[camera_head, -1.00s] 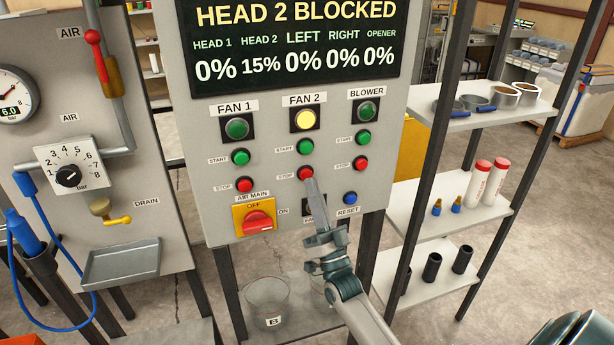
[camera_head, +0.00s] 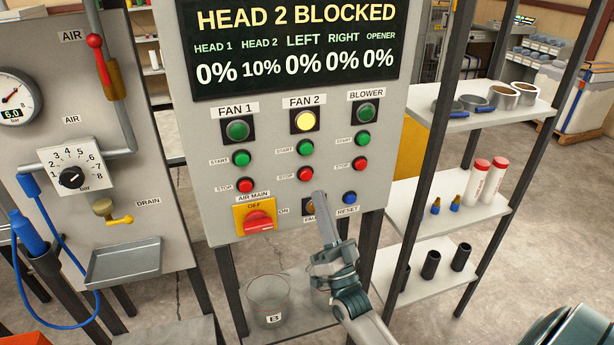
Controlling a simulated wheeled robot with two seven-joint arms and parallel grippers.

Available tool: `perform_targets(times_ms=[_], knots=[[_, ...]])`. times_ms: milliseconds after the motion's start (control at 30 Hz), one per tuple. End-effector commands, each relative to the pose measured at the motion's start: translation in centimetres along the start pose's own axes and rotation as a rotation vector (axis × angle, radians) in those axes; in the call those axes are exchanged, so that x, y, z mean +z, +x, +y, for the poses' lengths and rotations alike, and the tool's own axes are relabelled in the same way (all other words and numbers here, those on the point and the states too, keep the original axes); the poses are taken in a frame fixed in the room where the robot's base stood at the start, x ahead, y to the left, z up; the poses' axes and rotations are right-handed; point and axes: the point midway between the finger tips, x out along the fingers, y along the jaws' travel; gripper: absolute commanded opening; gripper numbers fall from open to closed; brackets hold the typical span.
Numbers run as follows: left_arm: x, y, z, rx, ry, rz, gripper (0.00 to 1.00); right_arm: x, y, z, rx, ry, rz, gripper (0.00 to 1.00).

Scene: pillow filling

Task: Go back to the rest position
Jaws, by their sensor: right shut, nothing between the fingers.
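My right gripper (camera_head: 319,198) is shut and empty, just below the red FAN 2 stop button (camera_head: 305,174) and apart from it. It stands in front of the lower right of the control panel (camera_head: 215,195) and partly hides a small labelled control (camera_head: 308,207). The yellow FAN 2 lamp (camera_head: 304,121) is lit. The screen (camera_head: 296,50) reads HEAD 2 BLOCKED, with HEAD 2 at 10% and the others at 0%. My left gripper is not in view.
A shelf rack (camera_head: 455,205) with rings, bottles and dark cylinders stands close on the right. On the left is an air panel (camera_head: 140,180) with a gauge, valves and a tray (camera_head: 125,262).

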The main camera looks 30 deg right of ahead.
Motion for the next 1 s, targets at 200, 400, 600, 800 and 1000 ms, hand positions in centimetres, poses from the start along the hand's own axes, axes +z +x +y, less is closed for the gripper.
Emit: perform_targets(times_ms=[200,400,600,800,1000], knots=[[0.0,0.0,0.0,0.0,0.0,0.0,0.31,0.0,0.0,0.0,0.0,0.0,0.0,0.0],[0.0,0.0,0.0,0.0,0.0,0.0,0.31,0.0,0.0,0.0,0.0,0.0,0.0,0.0],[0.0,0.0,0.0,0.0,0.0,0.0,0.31,0.0,0.0,0.0,0.001,0.0,-0.001,0.0],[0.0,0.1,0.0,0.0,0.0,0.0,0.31,1.7,-1.0,0.9,0.023,-0.014,-0.044,0.0],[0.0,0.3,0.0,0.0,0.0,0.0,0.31,7.4,-5.2,3.8,0.1,-0.065,-0.205,0.0]])
